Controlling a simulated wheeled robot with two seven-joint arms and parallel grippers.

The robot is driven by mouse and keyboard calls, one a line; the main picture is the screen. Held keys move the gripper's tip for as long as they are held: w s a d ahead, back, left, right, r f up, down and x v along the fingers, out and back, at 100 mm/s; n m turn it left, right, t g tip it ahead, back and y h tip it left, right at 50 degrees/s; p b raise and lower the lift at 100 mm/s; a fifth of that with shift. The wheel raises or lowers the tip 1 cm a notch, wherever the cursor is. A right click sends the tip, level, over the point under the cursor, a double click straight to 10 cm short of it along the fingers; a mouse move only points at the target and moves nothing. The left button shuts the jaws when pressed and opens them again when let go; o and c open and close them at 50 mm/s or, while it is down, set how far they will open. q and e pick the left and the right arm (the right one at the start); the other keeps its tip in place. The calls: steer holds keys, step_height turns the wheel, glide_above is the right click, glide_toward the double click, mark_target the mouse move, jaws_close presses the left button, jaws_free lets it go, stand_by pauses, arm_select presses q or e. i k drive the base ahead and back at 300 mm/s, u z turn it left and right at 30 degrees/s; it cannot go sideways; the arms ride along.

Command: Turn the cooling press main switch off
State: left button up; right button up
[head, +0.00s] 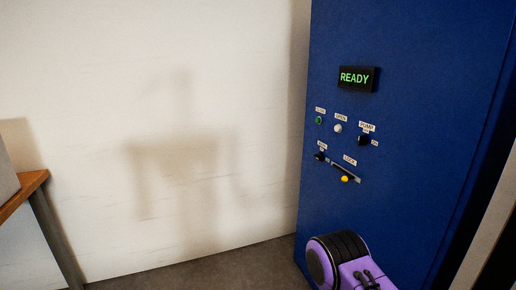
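The cooling press appears to be the blue cabinet (410,130) at the right, with a controls panel on its face. A small dark knob (320,156) sits at the lower left of the panel under a tiny label that is too blurred to read surely. A black knob (364,140) under a label that seems to say PUMP has ON beside it. I cannot tell for certain which is the main switch, nor its setting. A black display (358,79) reads READY in green. Neither gripper shows; a purple and black arm link of mine is at the bottom.
A green-ringed button (319,120) and a white button (338,128) are above the knobs. A slanted dark lever with a yellow knob (345,179) is by the LOCK label. A wooden table (32,184) stands at the left edge. Bare floor (220,268) runs along the white wall.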

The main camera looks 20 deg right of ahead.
mark_target(319, 156)
steer(key=u, duration=0.1)
steer(key=i, duration=1.2)
steer(key=z, duration=0.6)
steer(key=i, duration=0.75)
steer(key=z, duration=0.85)
